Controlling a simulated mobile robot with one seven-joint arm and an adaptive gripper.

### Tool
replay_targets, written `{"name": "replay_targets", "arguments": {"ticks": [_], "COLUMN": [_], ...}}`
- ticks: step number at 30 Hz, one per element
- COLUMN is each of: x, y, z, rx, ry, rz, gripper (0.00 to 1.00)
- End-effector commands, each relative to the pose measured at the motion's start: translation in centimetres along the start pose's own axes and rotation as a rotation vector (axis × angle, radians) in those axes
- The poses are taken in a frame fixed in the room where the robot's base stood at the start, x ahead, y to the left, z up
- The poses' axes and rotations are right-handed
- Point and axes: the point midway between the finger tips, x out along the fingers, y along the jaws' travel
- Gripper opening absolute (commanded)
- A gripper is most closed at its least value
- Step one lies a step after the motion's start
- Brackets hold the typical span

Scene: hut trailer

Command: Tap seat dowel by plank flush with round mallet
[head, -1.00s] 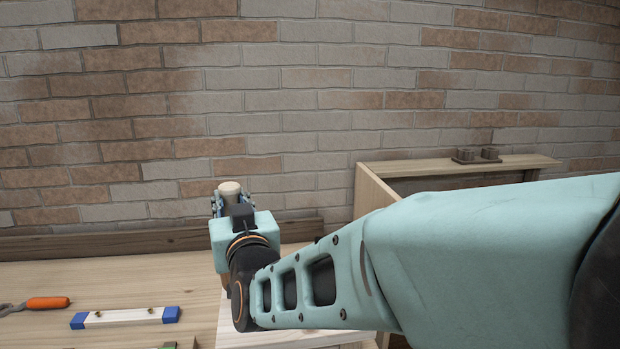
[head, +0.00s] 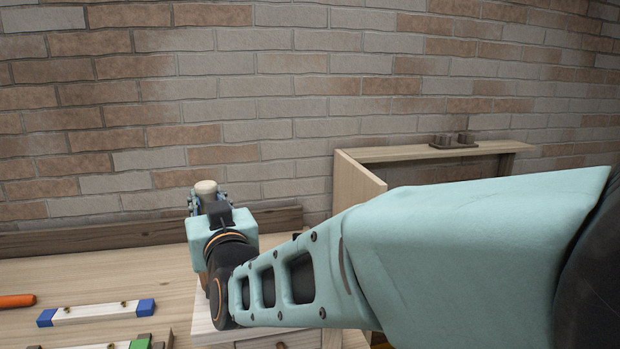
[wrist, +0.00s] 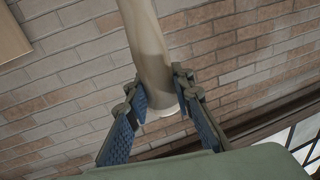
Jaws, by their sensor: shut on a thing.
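My gripper (head: 208,203) is raised above the bench at the left of centre in the head view. It is shut on a pale round wooden shaft, which I take for the mallet's handle (head: 206,188). In the wrist view the handle (wrist: 148,45) runs up out of the frame between the two blue-padded fingers (wrist: 162,98). The mallet's head does not show in either view. No dowel beside a plank on a seat can be made out. My arm covers much of the bench.
A pale bar with blue ends (head: 70,315) lies on the bench (head: 120,264) at left, with an orange handle (head: 16,301) beside it. A green-ended piece (head: 140,342) is at the bottom edge. A wooden cabinet (head: 358,186) stands right, with dark brackets (head: 455,141) on top.

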Motion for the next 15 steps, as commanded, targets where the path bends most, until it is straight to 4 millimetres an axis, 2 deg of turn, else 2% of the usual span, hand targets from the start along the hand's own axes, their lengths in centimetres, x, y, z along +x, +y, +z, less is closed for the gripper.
{"name": "replay_targets", "arguments": {"ticks": [1,12,15], "x": [-0.5,-2.6,-3.0], "y": [0.5,5.5,6.3], "z": [-1.6,-5.5,-6.2], "rx": [0.001,0.000,0.001], "ry": [0.021,0.023,0.021], "rz": [0.002,0.005,0.003], "gripper": [0.00,0.00,0.00]}}
